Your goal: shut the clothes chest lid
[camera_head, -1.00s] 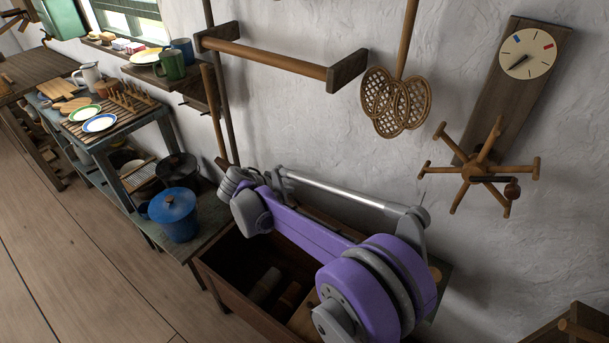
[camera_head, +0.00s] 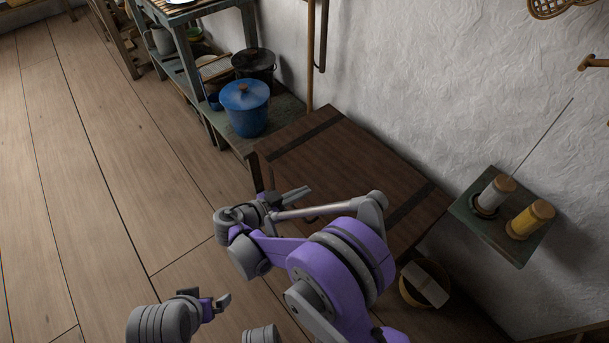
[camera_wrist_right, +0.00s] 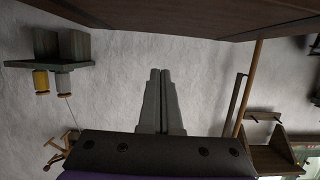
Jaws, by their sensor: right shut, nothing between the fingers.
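The clothes chest lid (camera_head: 345,165) is a dark brown wooden panel with two darker bands. It lies down over the chest (camera_head: 256,172), and no inside shows. My right arm hides part of the lid's front edge, so I cannot tell whether a thin gap stays there. My right gripper (camera_head: 304,190) is shut and empty beside the lid's front edge; contact is unclear. In the right wrist view its shut fingers (camera_wrist_right: 160,73) point towards the wall, with brown wood (camera_wrist_right: 200,15) across the top. My left gripper (camera_head: 208,299) is low at the bottom left, its jaws unclear.
A blue lidded pot (camera_head: 246,110) and a dark pot (camera_head: 254,65) stand on a low shelf left of the chest. A wall shelf (camera_head: 480,225) with spools and a round basket (camera_head: 408,290) are at right. The floor at left is clear.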

